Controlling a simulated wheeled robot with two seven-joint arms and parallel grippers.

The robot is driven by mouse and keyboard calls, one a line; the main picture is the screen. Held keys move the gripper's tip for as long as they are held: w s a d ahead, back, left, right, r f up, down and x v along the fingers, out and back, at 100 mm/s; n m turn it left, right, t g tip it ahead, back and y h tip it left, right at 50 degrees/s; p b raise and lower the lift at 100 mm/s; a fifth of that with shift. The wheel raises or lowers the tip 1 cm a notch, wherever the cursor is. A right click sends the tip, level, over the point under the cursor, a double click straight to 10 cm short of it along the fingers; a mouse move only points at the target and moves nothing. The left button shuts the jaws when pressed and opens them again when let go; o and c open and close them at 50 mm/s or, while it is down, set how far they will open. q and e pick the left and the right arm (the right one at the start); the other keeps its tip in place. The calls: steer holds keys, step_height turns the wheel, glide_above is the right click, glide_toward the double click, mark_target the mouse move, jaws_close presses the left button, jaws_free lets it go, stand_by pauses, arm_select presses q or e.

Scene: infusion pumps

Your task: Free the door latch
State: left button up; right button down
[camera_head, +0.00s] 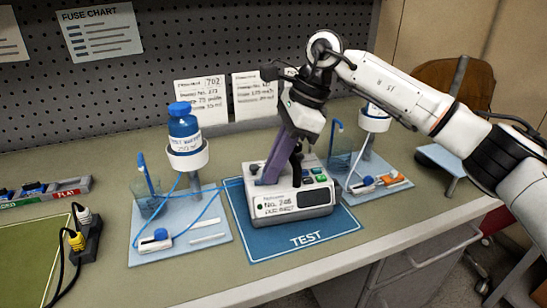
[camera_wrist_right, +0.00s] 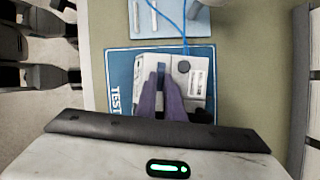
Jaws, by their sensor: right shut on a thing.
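The infusion pump (camera_head: 292,206), a white and grey box with green buttons on its right, sits on the blue TEST mat (camera_head: 340,222); the pump also shows in the wrist view (camera_wrist_right: 192,80). My right gripper (camera_head: 266,178) reaches down onto the left part of the pump's top. Its purple fingers (camera_wrist_right: 160,78) are close together on a small part there, which seems to be the door latch. The fingers mostly hide that part, so its position is unclear. A thin blue tube (camera_head: 208,208) runs to the pump's left side. My left gripper is not in view.
Pale blue trays with bottle stands flank the mat: the left one (camera_head: 215,252) has a blue bottle (camera_head: 183,125), the right one (camera_head: 395,190) has an orange-marked clamp. A black socket block with plugs (camera_head: 90,235) stands at far left. Some bench front is clear.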

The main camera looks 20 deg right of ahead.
steer(key=shift+r+n+g+p, duration=0.1)
steer(key=shift+n+g+p, duration=0.2)
steer(key=shift+n, duration=0.2)
steer(key=c, duration=1.8)
jaws_free()
steer(key=v, duration=1)
steer(key=shift+r, duration=0.1)
